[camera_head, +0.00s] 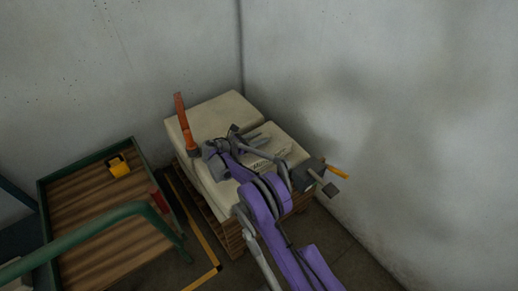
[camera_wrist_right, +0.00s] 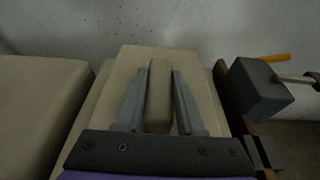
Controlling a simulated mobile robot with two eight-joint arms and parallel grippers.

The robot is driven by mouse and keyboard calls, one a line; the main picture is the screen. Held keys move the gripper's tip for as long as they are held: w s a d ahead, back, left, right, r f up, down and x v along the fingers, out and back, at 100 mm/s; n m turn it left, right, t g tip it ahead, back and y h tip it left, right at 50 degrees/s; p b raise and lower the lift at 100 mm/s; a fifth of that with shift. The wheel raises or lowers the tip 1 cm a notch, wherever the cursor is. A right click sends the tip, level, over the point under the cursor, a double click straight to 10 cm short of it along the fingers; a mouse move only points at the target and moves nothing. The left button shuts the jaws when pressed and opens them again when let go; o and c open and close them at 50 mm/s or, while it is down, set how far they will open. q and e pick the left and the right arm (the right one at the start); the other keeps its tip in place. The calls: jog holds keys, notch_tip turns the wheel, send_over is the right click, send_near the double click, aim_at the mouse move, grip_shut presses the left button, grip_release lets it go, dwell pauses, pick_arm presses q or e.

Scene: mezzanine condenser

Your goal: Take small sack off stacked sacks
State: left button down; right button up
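Large beige stacked sacks (camera_head: 225,115) lie on a wooden pallet in the corner. The small sack (camera_wrist_right: 159,95), a narrow beige block, lies on top of a stacked sack in the right wrist view. My right gripper (camera_wrist_right: 159,80) has one grey finger on each side of it, with thin gaps showing between fingers and sack. In the head view my right gripper (camera_head: 257,138) is low over the right-hand stacked sack, and I cannot make out the small sack clearly there. My left gripper is not in view.
A green-framed cart (camera_head: 88,160) stands left, carrying a yellow item (camera_head: 119,168). Walls close the corner behind.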

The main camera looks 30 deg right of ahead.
grip_shut()
dwell(0.9)
jog(key=shift+r, duration=0.1)
